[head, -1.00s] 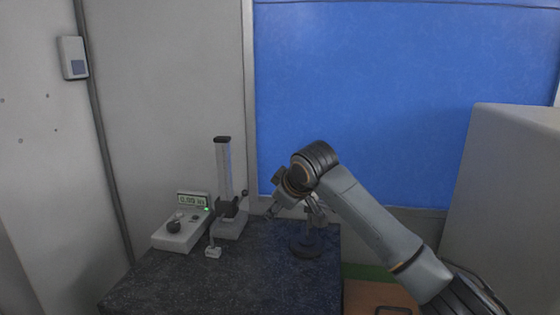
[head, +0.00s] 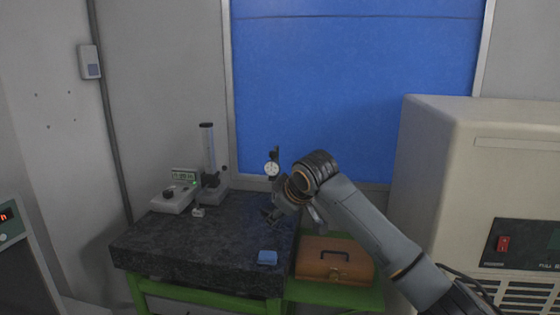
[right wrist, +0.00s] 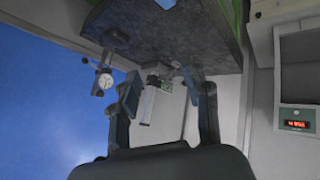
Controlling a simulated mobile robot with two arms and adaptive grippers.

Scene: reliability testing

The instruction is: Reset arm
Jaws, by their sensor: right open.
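My right arm comes in from the lower right in the head view. My right gripper (head: 272,213) is over the right part of the dark stone-topped table (head: 190,245), in front of a dial gauge (head: 271,168) on a stand. My arm hides most of that stand. In the right wrist view the fingers of my right gripper (right wrist: 160,88) are apart with nothing held between them. The dial gauge (right wrist: 104,82) shows there to the left of the fingers, apart from them. My left gripper is not in view.
A grey control box (head: 172,199) and a column device (head: 209,160) stand at the table's back left. A brown case (head: 333,262) sits on a green shelf at right, beside a large beige machine (head: 440,190).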

